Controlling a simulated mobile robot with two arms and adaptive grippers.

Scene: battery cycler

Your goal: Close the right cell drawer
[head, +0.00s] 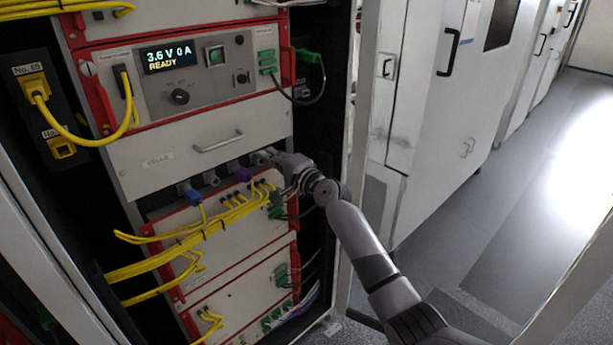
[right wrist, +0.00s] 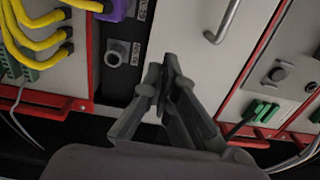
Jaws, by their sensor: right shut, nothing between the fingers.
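The cell drawer (head: 175,160) is a light grey panel with a metal bar handle (head: 218,142), below the cycler unit with the display. Its front also shows in the right wrist view (right wrist: 205,62), with the handle (right wrist: 223,20) near the top. I cannot tell how far the drawer stands out. My right gripper (head: 268,155) is at the lower right part of the drawer front, right of the handle. In the right wrist view its fingertips (right wrist: 168,62) are together and empty, over the panel's edge; contact is unclear. My left gripper is not in view.
Yellow cables (head: 205,230) hang in front of the lower unit. An open cabinet door (head: 362,100) stands at the right.

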